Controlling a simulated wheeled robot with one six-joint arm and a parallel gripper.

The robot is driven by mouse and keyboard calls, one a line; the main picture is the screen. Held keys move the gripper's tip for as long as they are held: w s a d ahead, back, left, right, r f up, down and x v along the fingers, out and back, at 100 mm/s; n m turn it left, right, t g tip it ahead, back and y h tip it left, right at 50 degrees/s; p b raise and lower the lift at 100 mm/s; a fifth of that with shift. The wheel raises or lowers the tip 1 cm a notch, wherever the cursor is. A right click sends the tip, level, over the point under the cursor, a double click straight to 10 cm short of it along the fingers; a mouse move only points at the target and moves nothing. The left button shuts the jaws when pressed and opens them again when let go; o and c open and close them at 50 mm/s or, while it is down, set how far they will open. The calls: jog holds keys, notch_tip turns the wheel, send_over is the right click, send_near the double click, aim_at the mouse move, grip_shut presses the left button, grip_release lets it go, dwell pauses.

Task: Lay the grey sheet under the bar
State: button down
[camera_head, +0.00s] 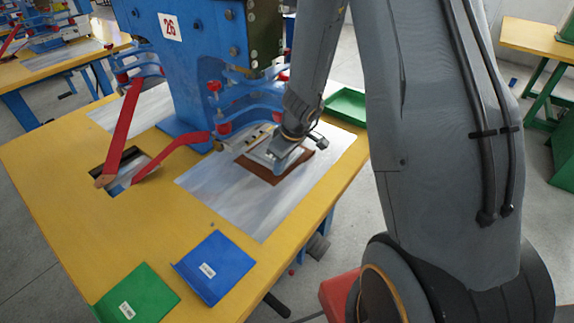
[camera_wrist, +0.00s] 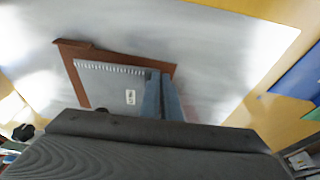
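The grey sheet (camera_wrist: 112,86) has a small white label and a toothed far edge. It lies over a brown tray (camera_wrist: 75,48), whose rim shows along its far and left sides. In the head view the brown tray (camera_head: 308,160) rests on the pale metal plate in front of the blue press. My gripper (camera_head: 283,160) points down at the sheet. In the wrist view its fingers (camera_wrist: 161,96) are close together at the sheet's right edge and look shut on it; the grip itself is partly hidden. The bar (camera_head: 250,138) is beside my gripper, at the press front.
The blue press (camera_head: 195,70) with red-knobbed clamps stands behind. Red levers (camera_head: 125,125) are left of the plate. A blue sheet (camera_head: 215,267) and a green sheet (camera_head: 137,296) lie at the yellow table's (camera_head: 60,210) front. A green tray (camera_head: 347,104) is at the back right.

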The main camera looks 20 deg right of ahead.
jog(key=shift+w+a+r+p, duration=0.1)
jog(key=shift+w+a+p, duration=0.35)
jog(key=shift+p, duration=0.2)
jog(key=shift+w+f, duration=0.25)
jog(key=shift+f, duration=0.05)
jog(key=f+b, duration=0.1)
jog(key=b, duration=0.2)
jog(key=shift+f, duration=0.4)
jog(key=shift+s+f+b, duration=0.1)
jog(key=shift+f+b, duration=0.1)
jog(key=shift+b, duration=1.4)
dwell(0.8)
jog(key=c, duration=1.9)
grip_release()
jog(key=shift+r, duration=0.2)
